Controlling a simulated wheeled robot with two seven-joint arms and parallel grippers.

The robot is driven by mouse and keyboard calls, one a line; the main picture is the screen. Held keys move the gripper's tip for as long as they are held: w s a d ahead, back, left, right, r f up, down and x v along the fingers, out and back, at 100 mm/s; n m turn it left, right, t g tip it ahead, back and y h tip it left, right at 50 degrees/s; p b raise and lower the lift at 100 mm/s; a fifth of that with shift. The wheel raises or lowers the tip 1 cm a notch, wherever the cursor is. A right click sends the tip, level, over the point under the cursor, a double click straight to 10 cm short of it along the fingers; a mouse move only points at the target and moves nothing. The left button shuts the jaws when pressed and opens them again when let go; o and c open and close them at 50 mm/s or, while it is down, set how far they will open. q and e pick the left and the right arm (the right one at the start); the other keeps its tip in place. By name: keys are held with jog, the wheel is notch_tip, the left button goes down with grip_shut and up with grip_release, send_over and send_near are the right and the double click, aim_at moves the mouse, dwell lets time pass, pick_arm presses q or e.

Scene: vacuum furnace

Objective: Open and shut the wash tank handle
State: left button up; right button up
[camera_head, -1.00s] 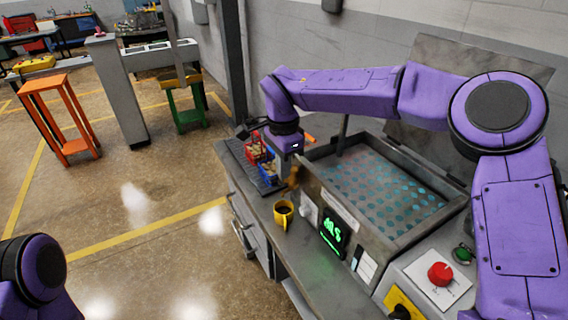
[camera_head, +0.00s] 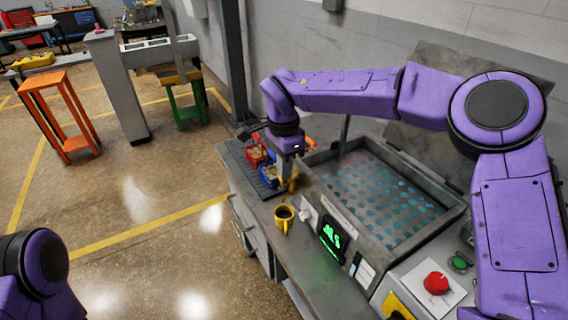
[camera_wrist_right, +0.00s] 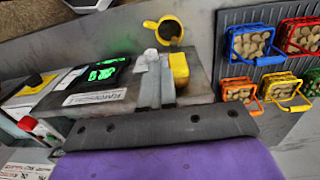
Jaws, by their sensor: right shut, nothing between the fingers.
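The wash tank (camera_head: 330,190) is a grey metal box with its lid raised and a blue-dotted floor inside. A small yellow-brown handle (camera_head: 294,182) sticks out at its front left corner. In the right wrist view a yellow block (camera_wrist_right: 180,68), which looks like this handle, lies just right of my fingers. My right gripper (camera_wrist_right: 158,75) is shut and empty, beside the handle; I cannot tell if they touch. In the head view its wrist is over the tank's left end and its fingers are hard to make out. Only part of my left arm shows, at bottom left.
A yellow mug (camera_head: 284,218) of dark liquid stands on the ledge before the tank. A dark mat (camera_head: 240,168) with small red, blue and other coloured baskets is at the left end. A green display (camera_head: 332,241) and a red button (camera_head: 436,283) are on the front panels.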

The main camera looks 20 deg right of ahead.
jog(key=shift+t, duration=0.3)
jog(key=r+p, duration=0.1)
jog(key=r, duration=0.1)
jog(key=w+r+p, duration=0.1)
jog(key=r, duration=0.1)
jog(key=o, duration=0.5)
jog(key=shift+w+r+p, duration=0.1)
jog(key=shift+r+p, duration=0.1)
jog(key=shift+p, duration=0.2)
notch_tip(320, 180, up, 3)
jog(key=p, duration=0.3)
notch_tip(320, 180, up, 2)
jog(key=shift+a+r, duration=0.15)
jog(key=shift+r, duration=0.05)
